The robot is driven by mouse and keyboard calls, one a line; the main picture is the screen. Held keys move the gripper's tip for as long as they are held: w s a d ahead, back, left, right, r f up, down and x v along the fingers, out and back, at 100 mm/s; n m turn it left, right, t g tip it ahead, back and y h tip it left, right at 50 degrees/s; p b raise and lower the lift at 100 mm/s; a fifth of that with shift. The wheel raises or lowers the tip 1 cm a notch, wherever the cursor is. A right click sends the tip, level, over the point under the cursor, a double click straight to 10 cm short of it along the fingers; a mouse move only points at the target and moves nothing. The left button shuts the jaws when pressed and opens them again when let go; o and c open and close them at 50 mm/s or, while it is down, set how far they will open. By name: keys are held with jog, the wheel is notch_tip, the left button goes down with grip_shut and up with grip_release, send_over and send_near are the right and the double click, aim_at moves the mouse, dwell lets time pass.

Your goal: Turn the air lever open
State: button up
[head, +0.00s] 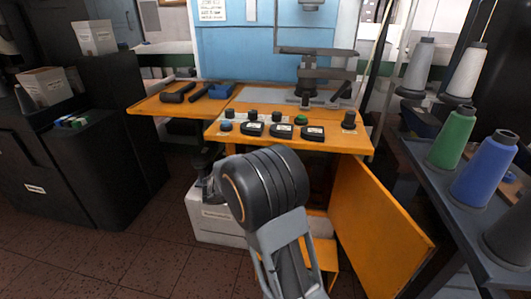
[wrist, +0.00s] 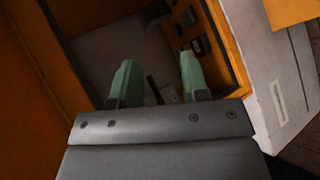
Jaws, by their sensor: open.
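In the wrist view my gripper (wrist: 156,62) is open, with two pale green fingers apart and nothing held between them. Beyond the fingers is the open inside of an orange cabinet. A thin dark bar (wrist: 154,90) shows between the fingers, farther in; it may be the air lever, but I cannot tell, nor which way it is turned. Small dark fittings (wrist: 192,28) sit on the cabinet's inner side. In the head view my arm stands before the orange machine (head: 384,220), and the gripper's fingers do not show.
The orange worktop (head: 270,137) carries several dark knobs and buttons. A white box (head: 215,222) stands on the floor below it. A rack with thread cones (head: 485,170) is at the right, and dark cabinets (head: 90,170) at the left. Tiled floor lies open at front left.

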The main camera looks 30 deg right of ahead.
jog(key=w+d+f+n+t+h+p, duration=0.1)
jog(key=w+f+n+t+h, duration=0.15)
jog(key=w, duration=0.45)
jog(key=w+d+f+n+t+h+p, duration=0.1)
jog(key=w+d+t+h+p, duration=0.1)
jog(key=w+t, duration=0.3)
jog(key=shift+n, duration=0.25)
jog(key=b+x, duration=0.1)
jog(key=x, duration=0.5)
jog(key=w+b+x, duration=0.1)
jog(key=x, duration=0.6)
jog(key=shift+a, duration=0.1)
grip_shut()
